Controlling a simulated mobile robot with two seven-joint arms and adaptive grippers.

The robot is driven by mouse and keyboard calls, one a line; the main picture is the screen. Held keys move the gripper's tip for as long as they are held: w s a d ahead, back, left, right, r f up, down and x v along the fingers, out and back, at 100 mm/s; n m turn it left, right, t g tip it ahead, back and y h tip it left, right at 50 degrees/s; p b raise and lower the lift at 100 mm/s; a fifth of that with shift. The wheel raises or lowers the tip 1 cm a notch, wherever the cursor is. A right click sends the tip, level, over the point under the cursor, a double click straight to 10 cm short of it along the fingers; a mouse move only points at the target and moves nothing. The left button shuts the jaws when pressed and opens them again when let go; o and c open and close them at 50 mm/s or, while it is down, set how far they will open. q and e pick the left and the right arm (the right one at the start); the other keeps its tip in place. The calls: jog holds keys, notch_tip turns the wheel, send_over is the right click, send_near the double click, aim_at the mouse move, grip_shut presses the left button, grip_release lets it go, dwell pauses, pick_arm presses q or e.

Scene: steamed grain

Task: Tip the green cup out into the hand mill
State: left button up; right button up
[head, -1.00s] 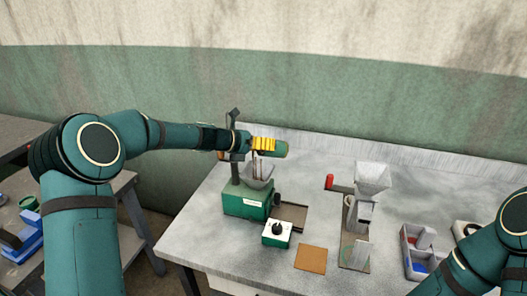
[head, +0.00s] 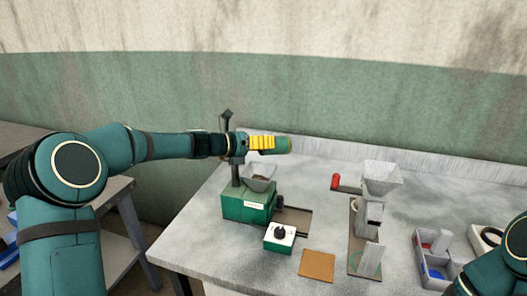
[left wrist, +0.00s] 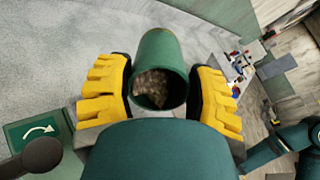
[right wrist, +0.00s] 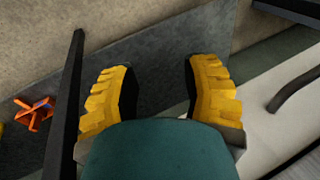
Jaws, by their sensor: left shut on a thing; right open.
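The green cup (head: 281,146) is in my left gripper (head: 262,143), which is shut on it; it lies tipped on its side. In the left wrist view the cup's mouth (left wrist: 158,88) shows light brown grain inside. Cup and gripper are above the pale hopper (head: 259,183) of a green-based machine (head: 246,207); a brownish patch shows in that hopper. A second mill with a pale hopper (head: 382,177) and red-handled crank (head: 336,181) stands further right, apart from the cup. My right gripper (right wrist: 160,80) is open and empty, outside the head view.
A small box with a black knob (head: 280,237) stands before the green machine. A brown square mat (head: 317,265) lies on the grey table. A divided tray (head: 434,262) with red and blue contents is at the right.

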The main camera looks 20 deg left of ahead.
pick_arm(q)
jog(key=shift+f+b, duration=0.1)
jog(key=shift+b, duration=0.5)
jog(key=shift+s+a+t+h, duration=0.1)
jog(key=shift+a+t+h, duration=0.1)
jog(key=shift+t+h, duration=0.2)
jog(key=shift+s+a+t+h, duration=0.15)
jog(key=shift+t+h, duration=0.35)
jog(key=shift+h, duration=0.05)
jog(key=shift+s+a+t+h, duration=0.1)
jog(key=shift+a+t+h, duration=0.05)
jog(key=shift+t+h, duration=0.4)
jog(key=shift+s+a+r+t+h, duration=0.1)
jog(key=shift+s+r+t+h, duration=0.15)
jog(key=shift+r+t+h, duration=0.55)
jog(key=shift+f, duration=0.25)
